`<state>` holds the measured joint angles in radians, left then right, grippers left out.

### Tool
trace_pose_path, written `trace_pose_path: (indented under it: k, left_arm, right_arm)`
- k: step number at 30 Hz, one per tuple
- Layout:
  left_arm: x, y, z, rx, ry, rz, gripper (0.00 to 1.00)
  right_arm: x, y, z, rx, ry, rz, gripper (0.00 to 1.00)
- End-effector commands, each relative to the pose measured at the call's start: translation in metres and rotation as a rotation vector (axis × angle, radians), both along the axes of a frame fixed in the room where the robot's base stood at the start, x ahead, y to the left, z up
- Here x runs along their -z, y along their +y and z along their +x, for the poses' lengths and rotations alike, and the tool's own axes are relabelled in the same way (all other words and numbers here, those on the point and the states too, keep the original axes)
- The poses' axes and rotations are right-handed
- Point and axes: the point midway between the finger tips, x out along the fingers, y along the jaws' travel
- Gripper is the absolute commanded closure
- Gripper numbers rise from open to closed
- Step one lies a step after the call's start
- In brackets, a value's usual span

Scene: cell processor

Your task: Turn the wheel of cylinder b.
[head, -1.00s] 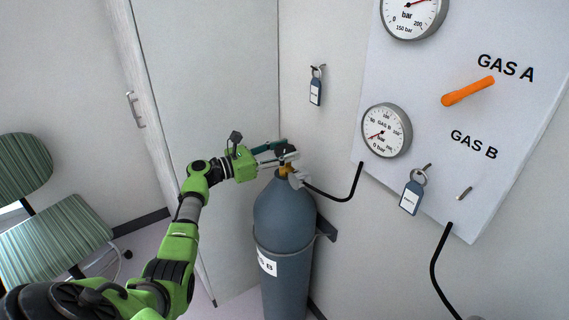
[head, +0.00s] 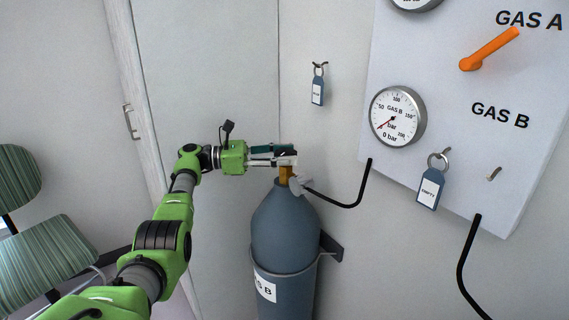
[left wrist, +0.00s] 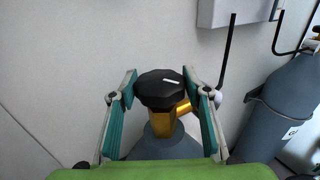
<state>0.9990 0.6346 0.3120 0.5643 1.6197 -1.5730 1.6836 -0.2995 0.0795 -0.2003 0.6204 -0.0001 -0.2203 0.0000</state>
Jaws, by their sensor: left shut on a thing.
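Cylinder b (head: 285,232) is a blue-grey gas cylinder with a brass valve (head: 286,173), upright against the wall in the head view. Its wheel (left wrist: 160,88) is a black knob with a white mark on top, clear in the left wrist view above the brass valve (left wrist: 163,124). My left gripper (head: 285,157) reaches level from the left to the cylinder's top. Its teal fingers are shut on the wheel from both sides, and they hide most of it in the head view. My right gripper is in no view.
The gas panel (head: 455,150) on the right holds the GAS B gauge (head: 397,116), its needle near 0, and an orange handle (head: 490,48). A black hose (head: 345,204) runs from the valve. Another cylinder (left wrist: 285,105) stands at right in the wrist view. A striped chair (head: 40,250) is at left.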

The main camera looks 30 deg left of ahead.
Motion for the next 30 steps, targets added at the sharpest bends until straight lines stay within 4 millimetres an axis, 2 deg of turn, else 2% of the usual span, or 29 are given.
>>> trace_pose_path:
  k: [4, 18, 19, 21, 30]
  left_arm:
    - [0.0026, -0.0007, 0.0004, 0.015, 0.003, 0.001, 0.78]
    - [0.002, -0.0012, 0.0002, 0.021, 0.004, 0.002, 0.78]
    - [0.002, -0.0012, 0.0002, 0.021, 0.004, 0.002, 0.51]
    - [0.0018, -0.0012, 0.0002, 0.021, 0.004, 0.002, 0.38]
    - [0.0007, -0.0001, 0.0, 0.019, 0.001, 0.002, 0.38]
  right_arm:
    - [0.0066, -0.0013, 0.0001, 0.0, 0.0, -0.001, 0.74]
    - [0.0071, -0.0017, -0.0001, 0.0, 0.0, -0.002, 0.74]
    - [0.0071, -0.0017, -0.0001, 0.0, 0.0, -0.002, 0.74]
    - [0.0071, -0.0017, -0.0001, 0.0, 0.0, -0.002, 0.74]
    - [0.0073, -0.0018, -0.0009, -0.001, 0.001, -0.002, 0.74]
